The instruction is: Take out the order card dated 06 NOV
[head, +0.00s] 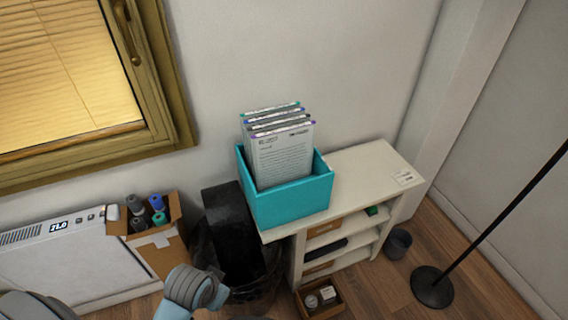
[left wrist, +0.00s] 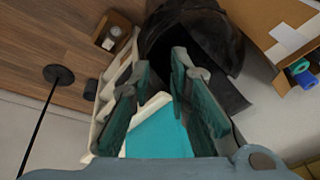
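Several order cards (head: 282,158) stand upright in a teal box (head: 291,204) on the white shelf unit, in the head view. The front card faces me with printed text too small to read, so I cannot tell which is dated 06 NOV. The cards behind show only their coloured top edges. In the left wrist view, my left gripper (left wrist: 162,85) is open with nothing between its fingers. The teal box (left wrist: 157,138) shows beyond and between the fingers there. Only my left arm's grey-blue part shows low in the head view. My right gripper is not in view.
The white shelf unit (head: 375,168) has clear top space right of the box. A black bin (head: 235,240) stands left of it, beside a cardboard box (head: 160,250) of spools. A lamp stand (head: 432,287) is on the floor at right. A window is at upper left.

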